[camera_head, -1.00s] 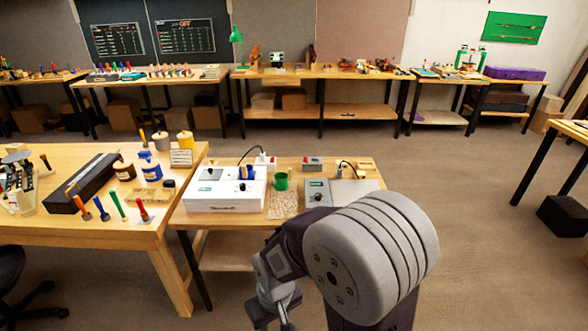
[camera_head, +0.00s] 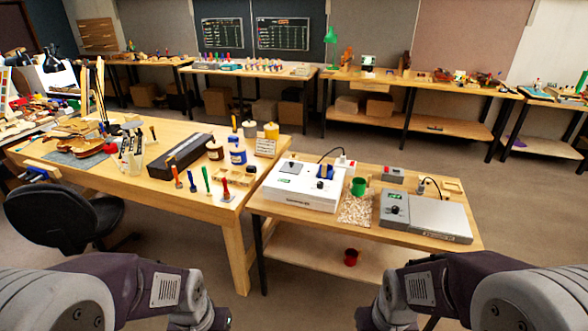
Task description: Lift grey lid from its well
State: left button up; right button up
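A white glue-heater box (camera_head: 300,187) stands on the small wooden bench (camera_head: 340,228). A small greyish square lid with a dark knob (camera_head: 290,167) appears to lie at the left of its top. A grey unit (camera_head: 428,216) stands to its right, with a flat grey top; which of these covers the well I cannot tell. Both my forearms come in at the bottom edge, left and right, well in front of the bench. Their fingertips are cut off below the frame.
A green mug (camera_head: 358,187) stands on a speckled mat (camera_head: 355,208) between the units. A blue item (camera_head: 325,171) sits on the white box. A red cup (camera_head: 351,257) is on the lower shelf. A large workbench with tools and jars (camera_head: 238,151) adjoins at left, near a black chair (camera_head: 62,215).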

aim_at(292, 167)
jog(key=i+j, duration=0.95)
jog(key=i, duration=0.15)
jog(key=i+j, duration=0.95)
jog(key=i, duration=0.2)
